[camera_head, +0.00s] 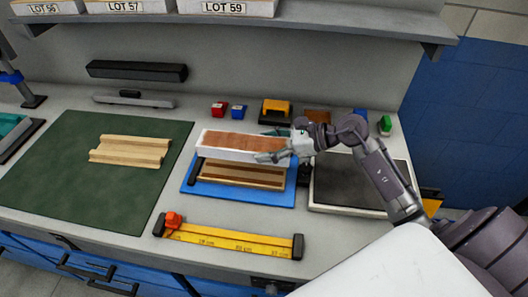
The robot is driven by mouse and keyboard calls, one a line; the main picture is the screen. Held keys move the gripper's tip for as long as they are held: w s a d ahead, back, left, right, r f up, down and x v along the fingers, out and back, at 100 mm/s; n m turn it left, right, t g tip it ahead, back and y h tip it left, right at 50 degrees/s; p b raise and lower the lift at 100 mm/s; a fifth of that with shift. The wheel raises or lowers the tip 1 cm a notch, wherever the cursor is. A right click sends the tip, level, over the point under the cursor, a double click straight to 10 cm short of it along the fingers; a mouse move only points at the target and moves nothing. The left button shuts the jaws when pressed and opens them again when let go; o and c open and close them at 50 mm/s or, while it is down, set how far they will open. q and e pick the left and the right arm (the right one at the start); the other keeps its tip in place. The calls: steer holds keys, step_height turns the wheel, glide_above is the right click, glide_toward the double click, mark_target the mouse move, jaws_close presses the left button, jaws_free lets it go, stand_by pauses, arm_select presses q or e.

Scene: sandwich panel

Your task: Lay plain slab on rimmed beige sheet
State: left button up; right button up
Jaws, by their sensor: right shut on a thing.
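My right gripper (271,156) is shut on the right end of a long white-sided slab with a brown top (238,142). The slab looks level, above or over a beige piece with brown strips (240,175) on a blue mat (235,196). I cannot tell whether the two touch, and the slab hides part of the piece below. A beige sheet with raised long edges (131,150) lies on the green mat (75,200) at the left; its middle is bare. My left gripper is not in view.
A yellow ruler with a red slider (230,238) lies near the front edge. A dark tray (350,182) stands at right, under my right arm. Small red and blue blocks (218,109) stand at the back. A shelf with labelled boxes (226,8) overhangs. The green mat's front is clear.

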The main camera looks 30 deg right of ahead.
steer(key=shift+w+a+f, duration=0.25)
steer(key=shift+w+f, duration=0.15)
steer(key=shift+w, duration=0.05)
step_height(320, 180, down, 4)
steer(key=shift+r+p, duration=0.1)
steer(key=shift+p, duration=0.45)
steer(key=shift+f+b, duration=0.6)
steer(key=shift+b, duration=0.2)
steer(key=o, duration=1.1)
steer(key=shift+o, duration=0.2)
